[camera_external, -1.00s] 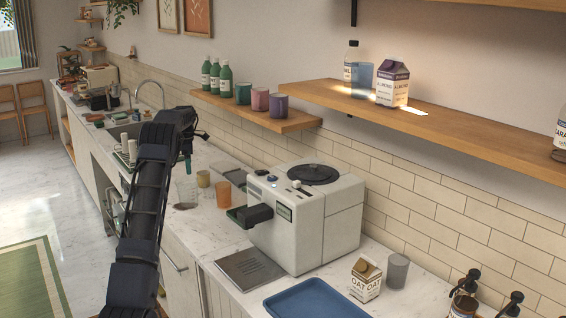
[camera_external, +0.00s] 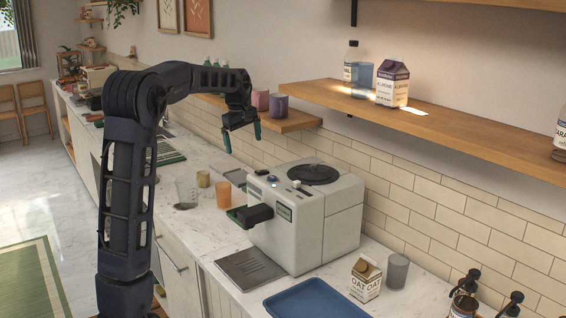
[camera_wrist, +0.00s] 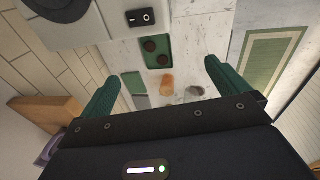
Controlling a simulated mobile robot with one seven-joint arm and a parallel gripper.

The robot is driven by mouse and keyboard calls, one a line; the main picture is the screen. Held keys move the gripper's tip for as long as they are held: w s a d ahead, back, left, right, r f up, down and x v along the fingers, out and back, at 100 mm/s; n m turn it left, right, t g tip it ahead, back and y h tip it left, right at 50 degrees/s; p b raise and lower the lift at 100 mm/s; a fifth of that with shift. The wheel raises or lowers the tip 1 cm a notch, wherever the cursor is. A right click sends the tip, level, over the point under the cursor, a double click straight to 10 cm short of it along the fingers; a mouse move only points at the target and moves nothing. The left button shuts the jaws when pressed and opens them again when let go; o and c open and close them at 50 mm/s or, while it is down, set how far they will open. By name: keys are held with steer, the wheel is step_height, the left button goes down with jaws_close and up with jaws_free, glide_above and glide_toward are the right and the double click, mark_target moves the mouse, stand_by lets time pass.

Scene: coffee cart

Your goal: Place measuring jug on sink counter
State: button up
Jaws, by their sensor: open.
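A clear measuring jug (camera_external: 187,193) stands upright on the marble counter, left of the coffee machine. In the wrist view a small clear vessel (camera_wrist: 194,92), seemingly the jug, sits between my fingers' directions, well below them. My gripper (camera_external: 242,143) is open and empty, with green fingers pointing down, above the counter and behind the coffee machine's left side. It is apart from the jug, up and to its right. Both fingers (camera_wrist: 160,82) show spread in the wrist view. The sink area at the far end of the counter is mostly hidden behind my arm.
A wooden shelf (camera_external: 290,121) with cups is near my gripper. A green striped mat (camera_external: 170,154) lies farther back.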

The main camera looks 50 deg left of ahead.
steer(key=s+d+r+m+t, duration=0.1)
steer(key=s+d+m, duration=0.5)
steer(key=d, duration=0.6)
steer(key=s+d+r+m, duration=0.1)
steer(key=s+d+m, duration=0.2)
steer(key=s+d, duration=0.75)
steer(key=s+d+f+m+t, duration=0.1)
steer(key=s+d+f+m, duration=0.4)
steer(key=s+d, duration=0.2)
steer(key=s+d+f+m, duration=0.4)
steer(key=s+d+f, duration=0.1)
steer(key=s+d, duration=0.3)
steer(key=shift+s+d+f+m+t+h, duration=0.15)
steer(key=shift+s+d+m+t+h, duration=0.15)
steer(key=shift+s+m+t+h, duration=0.15)
